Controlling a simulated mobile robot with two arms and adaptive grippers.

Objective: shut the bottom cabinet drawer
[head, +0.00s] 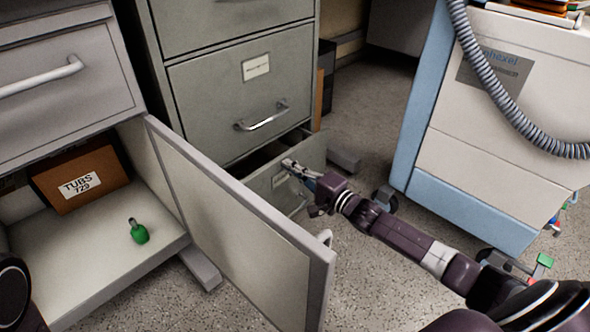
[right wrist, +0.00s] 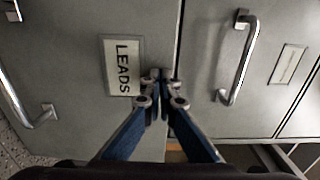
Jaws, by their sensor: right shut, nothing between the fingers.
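The bottom drawer (head: 312,157) of the grey filing cabinet (head: 215,100) stands partly pulled out in the head view, with a dark gap showing behind its front. In the right wrist view its front (right wrist: 75,130) carries a LEADS label (right wrist: 122,65) and a metal handle (right wrist: 40,118). My right gripper (head: 288,165) is shut and empty at the drawer front. In the right wrist view its fingertips (right wrist: 160,76) are together beside the label, near the drawer's upper edge; I cannot tell whether they touch it. My left gripper is out of view.
An open cabinet door (head: 235,225) stands in front of the filing cabinet and hides part of the drawer. The left cabinet holds a TUBS box (head: 95,165) and a green bottle (head: 139,232). A white-blue machine (head: 480,130) on casters stands right. Speckled floor lies between.

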